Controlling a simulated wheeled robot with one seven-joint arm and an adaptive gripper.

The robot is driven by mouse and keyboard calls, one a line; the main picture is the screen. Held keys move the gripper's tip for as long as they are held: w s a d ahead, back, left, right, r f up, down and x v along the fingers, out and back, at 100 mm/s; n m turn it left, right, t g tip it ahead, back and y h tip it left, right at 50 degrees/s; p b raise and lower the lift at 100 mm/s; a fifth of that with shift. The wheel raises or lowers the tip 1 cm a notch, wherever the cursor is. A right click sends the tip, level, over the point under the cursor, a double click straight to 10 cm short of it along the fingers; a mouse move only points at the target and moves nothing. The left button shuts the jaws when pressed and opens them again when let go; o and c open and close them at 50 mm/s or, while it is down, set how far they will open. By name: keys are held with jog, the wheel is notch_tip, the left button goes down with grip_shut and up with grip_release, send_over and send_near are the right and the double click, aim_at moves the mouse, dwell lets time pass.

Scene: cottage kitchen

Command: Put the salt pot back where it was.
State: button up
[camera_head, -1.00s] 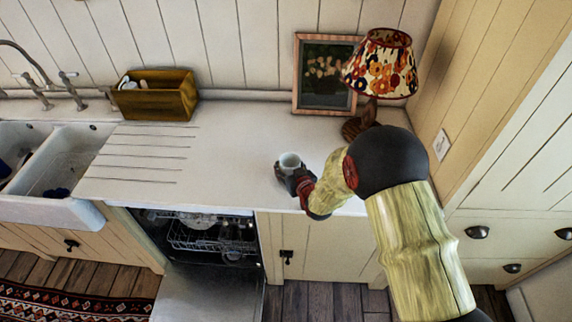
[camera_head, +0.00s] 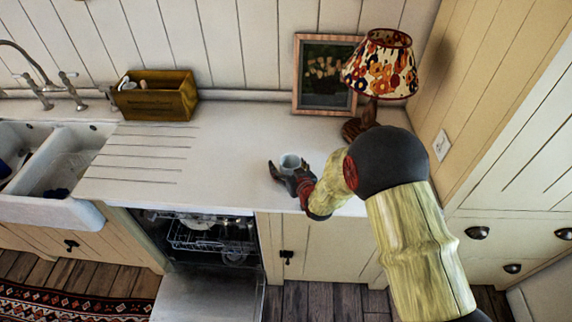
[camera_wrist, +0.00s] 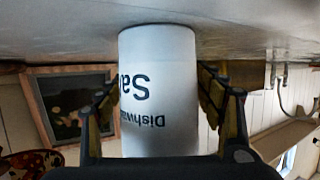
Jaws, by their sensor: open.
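The salt pot (camera_head: 290,162) is a small white cylinder standing on the white worktop near its front edge. In the wrist view the salt pot (camera_wrist: 158,90) appears upside down, with dark lettering that reads in part "Dishwa" and "Sa". My gripper (camera_head: 288,172) is at the pot on its front side, low over the worktop. In the wrist view the two fingers of my gripper (camera_wrist: 158,100) stand on either side of the pot, with a gap visible at each side. The gripper is open. The pot's lower front is hidden by the gripper in the head view.
A patterned lamp (camera_head: 382,65) and a framed picture (camera_head: 325,75) stand at the back of the worktop (camera_head: 225,150). A wooden box (camera_head: 157,97) is at the back left, beside the sink (camera_head: 60,205). The dishwasher (camera_head: 210,245) below is open. The worktop left of the pot is clear.

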jog(key=p+v, duration=0.1)
jog(key=v, duration=1.1)
jog(key=shift+w+d+r, duration=0.1)
jog(key=shift+w+r, duration=0.05)
jog(key=shift+r, duration=0.1)
jog(key=s+d+r+m+g+h, duration=0.1)
jog(key=s+d+r+g+h, duration=0.15)
jog(key=d+r, duration=0.45)
jog(key=s+d+r+m+g+h, duration=0.15)
jog(key=s+d+r, duration=0.3)
jog(key=r, duration=0.45)
jog(key=s+d+r+m+g, duration=0.1)
jog(key=s+d+r, duration=0.1)
jog(key=s, duration=0.9)
jog(key=s+d+r+m+g+h, duration=0.1)
jog(key=s+r, duration=0.4)
jog(key=s, duration=0.7)
jog(key=shift+d+g+h, duration=0.3)
jog(key=shift+d+g, duration=0.4)
jog(key=shift+d, duration=0.2)
jog(key=shift+f, duration=0.1)
